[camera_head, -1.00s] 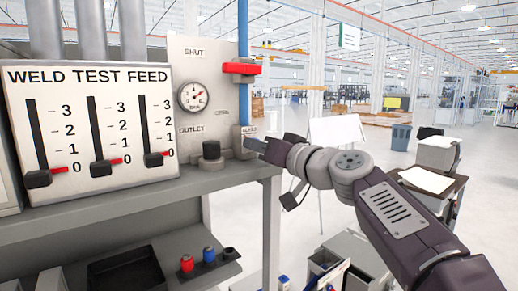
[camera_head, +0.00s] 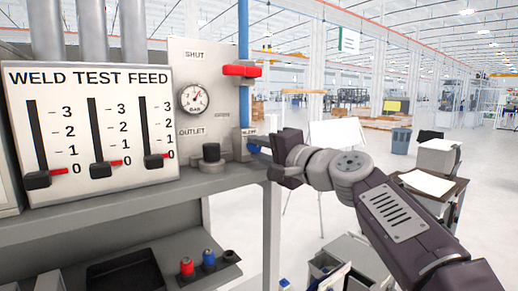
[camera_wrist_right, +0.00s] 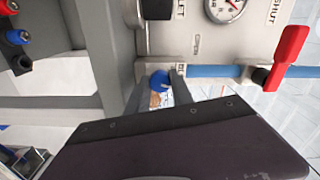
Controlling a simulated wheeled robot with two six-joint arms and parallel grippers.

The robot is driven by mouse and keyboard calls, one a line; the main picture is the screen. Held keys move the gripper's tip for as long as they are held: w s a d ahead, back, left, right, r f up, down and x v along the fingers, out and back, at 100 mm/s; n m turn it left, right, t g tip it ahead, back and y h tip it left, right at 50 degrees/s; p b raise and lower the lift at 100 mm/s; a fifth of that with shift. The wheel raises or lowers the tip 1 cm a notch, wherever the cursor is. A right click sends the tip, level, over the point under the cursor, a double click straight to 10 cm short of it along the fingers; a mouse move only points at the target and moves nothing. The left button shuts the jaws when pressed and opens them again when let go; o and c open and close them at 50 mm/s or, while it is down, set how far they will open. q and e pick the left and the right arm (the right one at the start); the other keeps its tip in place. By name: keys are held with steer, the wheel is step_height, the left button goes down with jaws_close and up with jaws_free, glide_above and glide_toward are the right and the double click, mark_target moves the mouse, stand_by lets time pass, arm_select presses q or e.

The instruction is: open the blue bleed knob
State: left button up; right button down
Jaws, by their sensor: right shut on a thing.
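The blue bleed knob (camera_head: 253,146) is at the lower right of the grey valve panel (camera_head: 222,55), under the blue vertical pipe. In the right wrist view the round blue knob (camera_wrist_right: 159,79) sits between the two finger tips. My right gripper (camera_head: 262,147) is shut on the knob; it also shows in the right wrist view (camera_wrist_right: 163,88). The fingers hide part of the knob in the head view. My left gripper is not in view.
A red lever handle (camera_head: 241,70) is on the pipe above the knob. A pressure gauge (camera_head: 194,98) and a black outlet knob (camera_head: 211,152) are on the panel's left. The grey shelf (camera_head: 225,178) runs just below.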

steer(key=m, duration=0.5)
steer(key=shift+p, duration=0.4)
steer(key=shift+m, duration=0.4)
steer(key=c, duration=1.1)
jaws_free()
